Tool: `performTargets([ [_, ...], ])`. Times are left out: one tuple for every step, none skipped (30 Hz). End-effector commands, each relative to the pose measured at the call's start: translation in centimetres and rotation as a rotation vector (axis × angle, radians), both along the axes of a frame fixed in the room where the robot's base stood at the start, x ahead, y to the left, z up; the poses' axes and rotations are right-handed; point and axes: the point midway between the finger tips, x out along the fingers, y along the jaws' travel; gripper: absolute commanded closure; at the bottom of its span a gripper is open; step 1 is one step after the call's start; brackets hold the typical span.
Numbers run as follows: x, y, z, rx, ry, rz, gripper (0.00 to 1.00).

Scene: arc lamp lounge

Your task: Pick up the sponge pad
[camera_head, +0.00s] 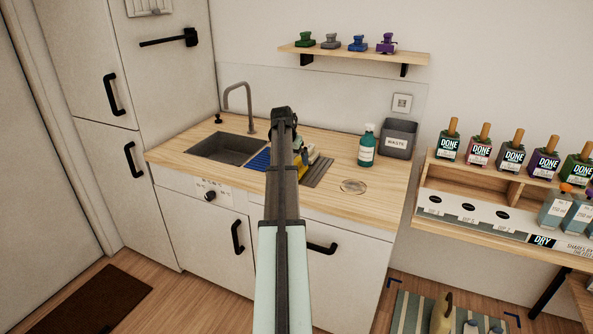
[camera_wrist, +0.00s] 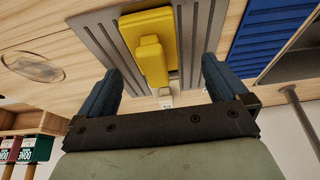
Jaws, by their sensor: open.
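The yellow block, which looks like the sponge pad (camera_wrist: 146,22), has a raised yellow grip on top. It lies on a grey grooved drain mat (camera_wrist: 108,50) on the wooden counter. In the head view only a bit of the yellow pad (camera_head: 301,171) shows beside my arm, which hides most of it. My gripper (camera_wrist: 160,68) is open, its two blue fingers apart on either side of the pad's near end in the wrist view. Nothing is held, and I cannot tell the height gap. A small whitish piece (camera_wrist: 166,98) shows below the pad, partly hidden by the gripper.
Left of the mat are a blue ribbed mat (camera_head: 260,160) and the sink (camera_head: 228,149) with its tall tap (camera_head: 249,105). Right are a teal bottle (camera_head: 366,147), a grey waste bin (camera_head: 398,139) and a round disc (camera_head: 353,187). The counter's front right is mostly clear.

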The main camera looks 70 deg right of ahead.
Motion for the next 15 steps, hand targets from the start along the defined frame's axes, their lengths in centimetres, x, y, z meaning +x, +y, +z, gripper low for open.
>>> performTargets([
  [0.0,-0.1,-0.1,0.000,0.000,0.000,0.00],
  [0.0,-0.1,-0.2,0.000,0.000,0.000,0.00],
  [0.0,-0.2,-0.3,0.000,0.000,0.000,0.00],
  [-0.1,-0.3,-0.4,0.000,0.000,0.000,0.00],
  [-0.1,-0.4,-0.5,0.000,0.000,0.000,0.00],
  [-0.2,-0.6,-0.7,0.000,0.000,0.000,0.00],
  [-0.2,-0.7,-1.0,0.000,0.000,0.000,0.00],
  [-0.3,-0.9,-1.2,0.001,0.000,0.000,0.00],
  [-0.4,-1.2,-1.6,0.002,0.001,0.000,0.00],
  [-0.5,-1.5,-1.9,0.002,0.001,0.000,0.00],
  [-0.6,-1.7,-2.2,0.002,0.001,0.000,0.00],
  [-0.7,-2.1,-2.7,0.001,0.001,-0.001,0.00],
  [-0.8,-2.3,-3.0,0.001,0.000,-0.001,0.00],
  [-0.7,-2.4,-3.4,0.001,0.000,0.000,0.00],
  [-0.7,-2.5,-3.9,0.002,0.001,0.000,0.00],
])
